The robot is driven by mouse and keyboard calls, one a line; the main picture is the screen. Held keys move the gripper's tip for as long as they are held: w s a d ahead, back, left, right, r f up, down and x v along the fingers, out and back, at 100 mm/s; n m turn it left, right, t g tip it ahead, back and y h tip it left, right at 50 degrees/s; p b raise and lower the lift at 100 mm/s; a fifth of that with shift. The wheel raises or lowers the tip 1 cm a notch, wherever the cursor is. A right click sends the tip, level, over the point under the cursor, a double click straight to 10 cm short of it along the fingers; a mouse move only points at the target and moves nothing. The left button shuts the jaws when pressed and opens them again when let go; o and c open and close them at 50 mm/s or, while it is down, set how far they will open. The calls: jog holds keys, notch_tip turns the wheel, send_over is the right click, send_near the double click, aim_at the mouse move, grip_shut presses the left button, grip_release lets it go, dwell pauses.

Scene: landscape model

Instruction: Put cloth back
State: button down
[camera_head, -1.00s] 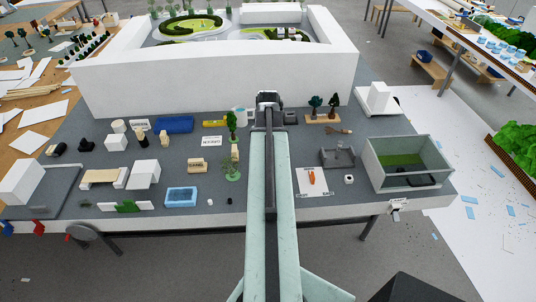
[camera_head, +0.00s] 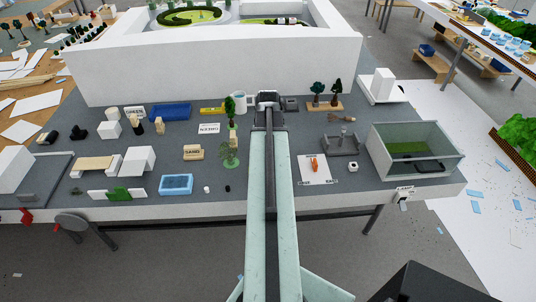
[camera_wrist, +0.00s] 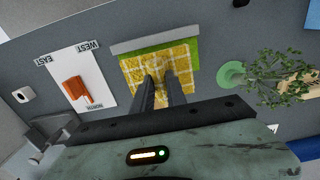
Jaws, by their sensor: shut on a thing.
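A yellow checkered cloth (camera_wrist: 148,67) shows in the wrist view, between and beyond my gripper's fingers. My gripper (camera_wrist: 160,78) is shut on it. A green surface (camera_wrist: 195,52) shows along the cloth's right and far edges, with a pale grey strip (camera_wrist: 155,39) beyond. I cannot tell whether the cloth touches the green surface. In the head view my gripper (camera_head: 268,98) is over the middle of the grey table, and my arm hides the cloth.
A white compass sheet with an orange piece (camera_head: 315,164) lies right of my arm. A small tree on a green base (camera_head: 230,156) and a SAND block (camera_head: 193,152) stand left.

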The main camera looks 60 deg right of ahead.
jog(key=shift+f+b, duration=1.6)
jog(key=shift+f, duration=0.35)
jog(key=shift+f, duration=0.2)
jog(key=c, duration=1.3)
grip_release()
jog(key=shift+o, duration=0.2)
notch_tip(320, 180, up, 8)
jog(key=p, duration=0.7)
jog(key=shift+p, duration=0.35)
jog(key=shift+f, duration=0.1)
jog(key=shift+s, duration=0.1)
